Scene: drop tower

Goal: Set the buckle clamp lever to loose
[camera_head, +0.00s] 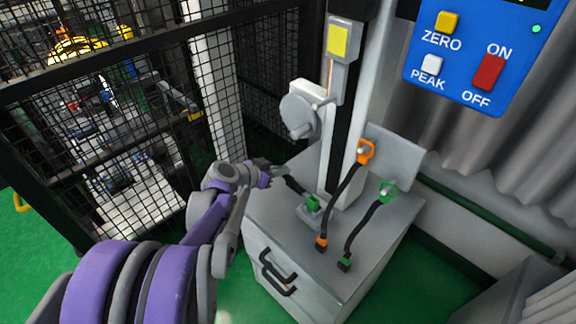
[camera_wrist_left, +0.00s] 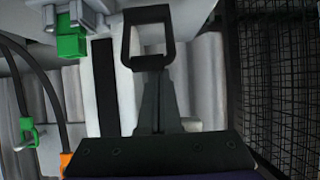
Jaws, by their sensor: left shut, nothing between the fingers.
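A small clamp-like fitting with a green block (camera_head: 313,204) sits on the grey cabinet top at the foot of the column. A short black lever-like piece (camera_head: 295,186) slants from it up and left toward my gripper. Its lever setting cannot be read. The green block (camera_wrist_left: 71,40) shows at the upper left in the left wrist view, on a pale bracket. My left gripper (camera_head: 282,172) is shut and empty, just left of the fitting and above the cabinet. Its dark fingers (camera_wrist_left: 150,85) point up in the wrist view, beside the green block. My right gripper is not seen.
Black cables with an orange hook (camera_head: 366,151) and a green hook (camera_head: 388,189) stand right of the fitting. The column (camera_head: 343,110) rises behind. A mesh cage (camera_head: 100,130) is at left. A blue control panel (camera_head: 475,55) is at upper right.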

